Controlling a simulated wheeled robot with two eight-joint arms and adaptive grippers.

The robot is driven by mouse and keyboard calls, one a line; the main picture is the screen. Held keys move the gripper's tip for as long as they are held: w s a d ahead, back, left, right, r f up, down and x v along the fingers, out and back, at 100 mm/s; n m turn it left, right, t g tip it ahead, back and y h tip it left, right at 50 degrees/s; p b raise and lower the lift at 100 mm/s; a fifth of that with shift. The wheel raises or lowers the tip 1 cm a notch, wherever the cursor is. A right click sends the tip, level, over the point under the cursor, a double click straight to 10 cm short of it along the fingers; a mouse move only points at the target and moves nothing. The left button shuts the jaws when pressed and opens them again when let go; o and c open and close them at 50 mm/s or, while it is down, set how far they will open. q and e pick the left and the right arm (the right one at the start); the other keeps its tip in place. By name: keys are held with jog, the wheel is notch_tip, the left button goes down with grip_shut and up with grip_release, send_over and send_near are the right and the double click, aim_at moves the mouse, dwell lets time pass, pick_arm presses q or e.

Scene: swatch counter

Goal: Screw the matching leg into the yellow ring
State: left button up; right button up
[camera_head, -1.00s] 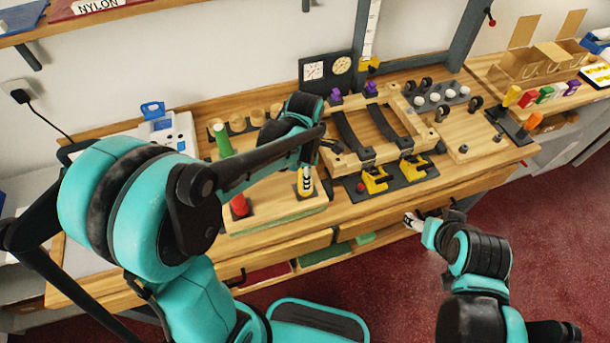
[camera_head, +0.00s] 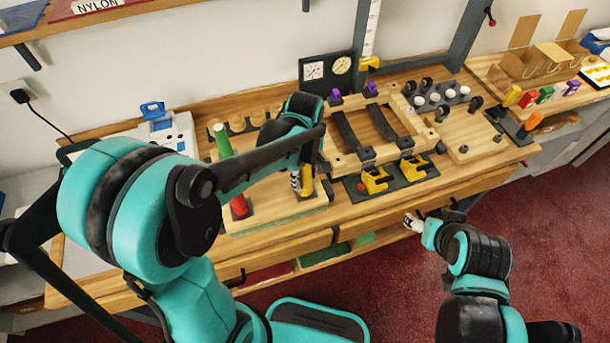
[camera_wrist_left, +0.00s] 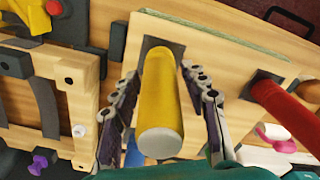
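A yellow leg (camera_head: 307,182) stands upright on a light wooden board (camera_head: 275,221) at the table's front. In the left wrist view the yellow leg (camera_wrist_left: 160,100) rises from a dark square plate (camera_wrist_left: 176,47); no yellow ring can be made out at its base. My left gripper (camera_wrist_left: 160,70) is open around the leg, with a finger on each side and small gaps visible. In the head view one finger of my left gripper (camera_head: 296,182) shows left of the leg. My right gripper (camera_head: 411,222) is off the table's front edge.
A wooden frame (camera_head: 345,163) with dark straps and yellow clamps (camera_head: 374,181) stands right of the board. A white device (camera_head: 172,130) is behind my left arm. In the wrist view the red leg (camera_wrist_left: 290,115) is close to the right finger.

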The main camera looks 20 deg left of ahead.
pick_arm(q)
jog(key=n, duration=1)
jog(key=shift+n, duration=0.3)
jog(key=n, duration=0.4)
jog(key=c, duration=0.9)
jog(key=m, duration=0.7)
jog(key=shift+m, duration=0.3)
jog(key=m, duration=0.7)
